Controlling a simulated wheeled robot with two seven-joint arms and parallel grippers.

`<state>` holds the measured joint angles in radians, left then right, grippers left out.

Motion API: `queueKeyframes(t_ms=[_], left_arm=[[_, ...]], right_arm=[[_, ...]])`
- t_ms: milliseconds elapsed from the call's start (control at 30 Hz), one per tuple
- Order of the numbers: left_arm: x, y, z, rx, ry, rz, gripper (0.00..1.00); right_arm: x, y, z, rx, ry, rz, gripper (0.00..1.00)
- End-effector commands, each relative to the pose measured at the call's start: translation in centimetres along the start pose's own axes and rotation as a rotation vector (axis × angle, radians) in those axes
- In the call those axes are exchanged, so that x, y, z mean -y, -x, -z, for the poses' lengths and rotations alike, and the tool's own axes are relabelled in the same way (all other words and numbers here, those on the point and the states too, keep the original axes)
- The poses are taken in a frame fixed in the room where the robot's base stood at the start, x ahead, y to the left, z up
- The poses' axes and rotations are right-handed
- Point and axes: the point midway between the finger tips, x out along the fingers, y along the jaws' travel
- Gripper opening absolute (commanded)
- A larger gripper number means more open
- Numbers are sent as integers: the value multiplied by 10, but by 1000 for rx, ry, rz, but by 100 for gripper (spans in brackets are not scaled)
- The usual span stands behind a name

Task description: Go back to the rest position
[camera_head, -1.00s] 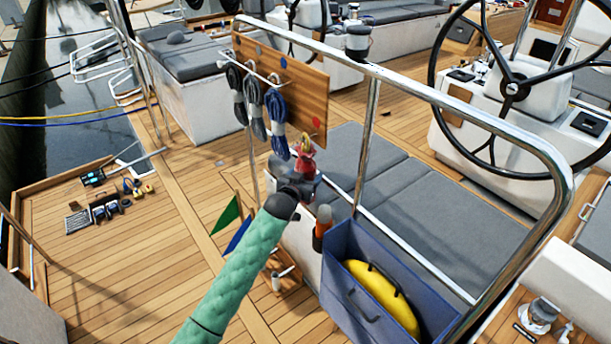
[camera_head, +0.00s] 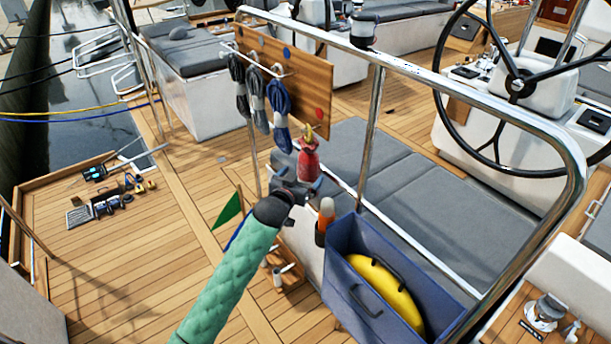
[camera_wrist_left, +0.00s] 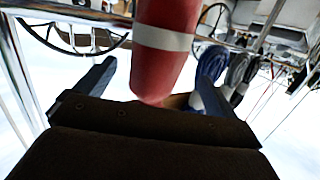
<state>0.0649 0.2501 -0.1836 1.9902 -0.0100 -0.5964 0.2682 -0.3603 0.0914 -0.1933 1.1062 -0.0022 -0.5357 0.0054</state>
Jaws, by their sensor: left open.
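My left gripper (camera_head: 297,188) is at the end of the green-sleeved arm in the head view. Its fingers are spread apart, and they also show in the left wrist view (camera_wrist_left: 150,92). A red object with a white band (camera_wrist_left: 166,45) is just ahead of the fingers in the wrist view. In the head view the red object (camera_head: 308,160) hangs upright just above the gripper, below the wooden board's corner. The fingers appear clear of it on both sides. My right gripper is not in view.
A wooden board (camera_head: 308,88) with coiled ropes (camera_head: 280,112) hangs on the steel rail (camera_head: 440,84). A blue bin (camera_head: 345,258) holds a yellow item (camera_head: 385,290). Open deck (camera_head: 140,250) lies to the left.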

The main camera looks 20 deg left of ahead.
Motion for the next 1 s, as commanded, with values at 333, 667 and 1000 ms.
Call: queueKeyframes(t_ms=[333, 667, 1000], left_arm=[[0, 18, 1, -1, -1, 0, 95], [-14, 76, -66, 209, -6, 22, 95], [-37, 212, -164, 618, -28, 33, 95]], right_arm=[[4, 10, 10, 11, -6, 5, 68], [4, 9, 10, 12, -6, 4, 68], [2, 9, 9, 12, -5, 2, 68]])
